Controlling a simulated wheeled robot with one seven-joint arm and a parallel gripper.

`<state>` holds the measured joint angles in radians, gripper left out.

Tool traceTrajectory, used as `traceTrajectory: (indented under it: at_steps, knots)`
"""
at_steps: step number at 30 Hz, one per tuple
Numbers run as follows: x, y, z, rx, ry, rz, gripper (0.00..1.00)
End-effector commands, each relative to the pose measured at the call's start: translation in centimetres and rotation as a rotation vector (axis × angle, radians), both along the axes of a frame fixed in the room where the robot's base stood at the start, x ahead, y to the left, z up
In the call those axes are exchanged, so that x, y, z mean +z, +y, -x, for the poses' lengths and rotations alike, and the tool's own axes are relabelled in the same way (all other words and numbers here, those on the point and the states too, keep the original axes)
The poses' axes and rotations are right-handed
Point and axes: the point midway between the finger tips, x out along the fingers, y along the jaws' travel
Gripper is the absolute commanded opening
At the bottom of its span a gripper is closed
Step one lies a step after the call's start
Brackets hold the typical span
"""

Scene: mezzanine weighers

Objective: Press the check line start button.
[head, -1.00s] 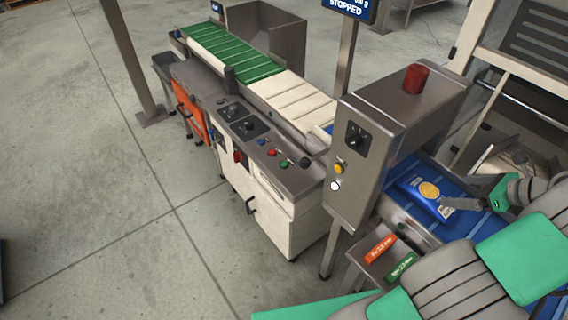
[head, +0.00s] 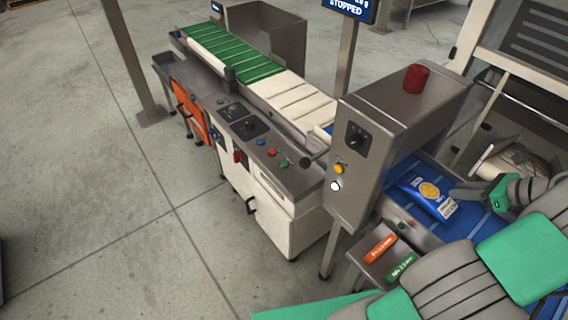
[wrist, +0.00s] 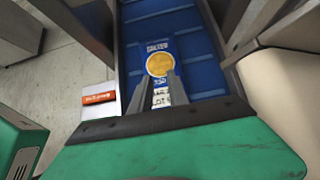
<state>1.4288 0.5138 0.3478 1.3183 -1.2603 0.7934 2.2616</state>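A green button (head: 284,165) sits beside a red button (head: 271,152) on the sloped control panel (head: 292,182) of the check line, in the head view. Another small green button (head: 402,226) is on the side of the blue belt. I cannot read which one is labelled start. A blue pouch with a yellow disc (head: 428,195) lies on the blue belt; it also shows in the wrist view (wrist: 160,62). My gripper (head: 464,194) is over the belt by the pouch's near end, far from the panel. In the wrist view its fingers (wrist: 157,96) are apart, with the pouch's end seen between them.
A grey box housing (head: 370,175) with a red lamp (head: 416,78), knob, yellow button and white button stands between my gripper and the panel. The overhead display (head: 352,7) reads STOPPED. A tray (head: 372,266) holds orange and green labelled blocks. Floor left of the panel is clear.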

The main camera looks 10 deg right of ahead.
Motion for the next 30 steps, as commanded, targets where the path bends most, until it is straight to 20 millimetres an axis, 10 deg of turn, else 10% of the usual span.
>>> traceTrajectory:
  at_steps: [7,30]
  knots:
    - [0.0,0.0,0.0,0.0,0.0,0.0,0.0]
    - [0.01,0.01,-0.03,0.001,0.001,0.001,0.0]
